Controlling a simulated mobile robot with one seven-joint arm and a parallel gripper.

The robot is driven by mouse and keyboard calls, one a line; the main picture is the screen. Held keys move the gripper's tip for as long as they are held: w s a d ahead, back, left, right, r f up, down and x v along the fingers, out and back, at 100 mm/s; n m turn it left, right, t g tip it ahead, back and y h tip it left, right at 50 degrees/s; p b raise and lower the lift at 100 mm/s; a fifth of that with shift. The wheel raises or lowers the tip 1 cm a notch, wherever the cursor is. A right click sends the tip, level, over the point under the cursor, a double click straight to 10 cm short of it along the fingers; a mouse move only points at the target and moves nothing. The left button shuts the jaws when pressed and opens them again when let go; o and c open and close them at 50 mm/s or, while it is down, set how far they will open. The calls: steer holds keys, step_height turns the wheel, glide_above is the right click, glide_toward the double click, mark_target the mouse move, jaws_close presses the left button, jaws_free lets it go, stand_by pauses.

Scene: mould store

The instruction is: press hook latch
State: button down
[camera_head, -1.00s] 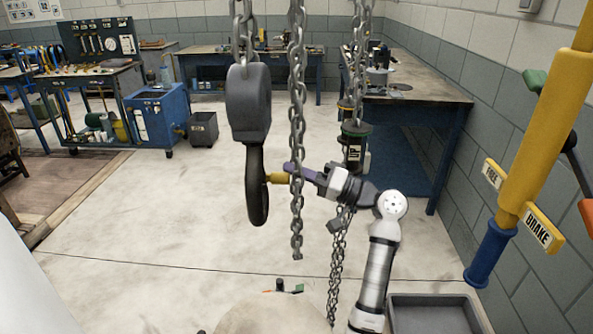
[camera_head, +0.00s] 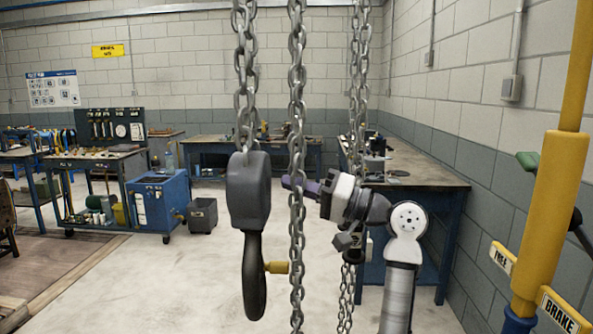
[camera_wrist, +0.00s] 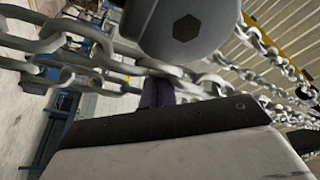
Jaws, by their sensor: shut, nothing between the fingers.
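The hook (camera_head: 255,280) hangs below a dark grey hook block (camera_head: 248,190) on a chain. The yellow latch (camera_head: 276,267) sticks out from the hook's right side. My gripper (camera_head: 287,184) is shut and empty, its purple fingers pointing left toward the block. It is above the latch and apart from it. A hanging chain crosses in front of the fingers in the head view. In the wrist view, the purple fingers (camera_wrist: 157,92) show partly behind my gripper's dark body, and the grey block (camera_wrist: 185,28) with a hexagonal bolt is close above them. The latch is out of that view.
A loose chain (camera_head: 297,110) hangs just right of the block, and more chain (camera_head: 360,80) hangs further right. A yellow post (camera_head: 550,200) with FREE and BRAKE plates stands at the right. Workbenches (camera_head: 425,172) and a blue cart (camera_head: 155,200) are behind. Floor between is clear.

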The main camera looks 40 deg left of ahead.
steer(key=shift+r, duration=2.1)
